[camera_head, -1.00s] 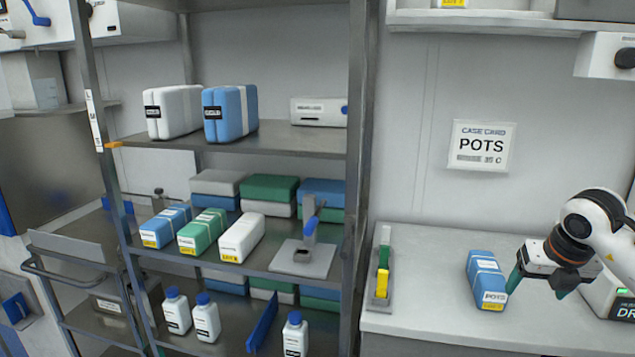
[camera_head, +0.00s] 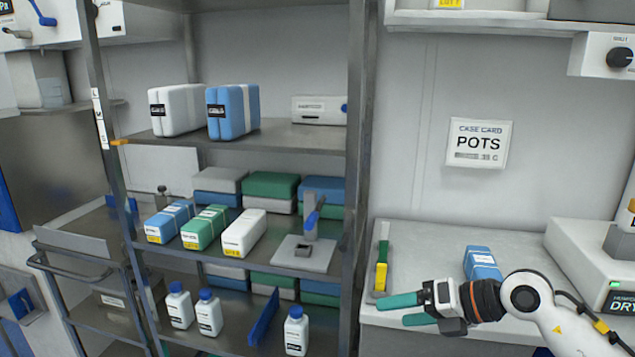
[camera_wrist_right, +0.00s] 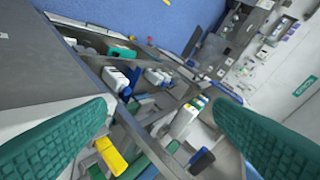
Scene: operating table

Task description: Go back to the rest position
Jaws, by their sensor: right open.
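My right gripper (camera_head: 393,311) reaches in from the right over the front of the counter (camera_head: 425,243). Its two green fingers are apart, point left and hold nothing. In the right wrist view the open fingers (camera_wrist_right: 163,125) frame a tilted view of the shelves. The blue pack (camera_head: 482,262) stands on the counter behind my right wrist, apart from the gripper; its lower front is hidden by the arm. My left gripper is in neither view.
A grey holder with a green and yellow item (camera_head: 382,270) stands at the counter's left end, close to my right fingertips. The rack (camera_head: 357,150) rises to its left with packs and white bottles (camera_head: 209,312). A white dryer unit (camera_head: 590,262) stands at right.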

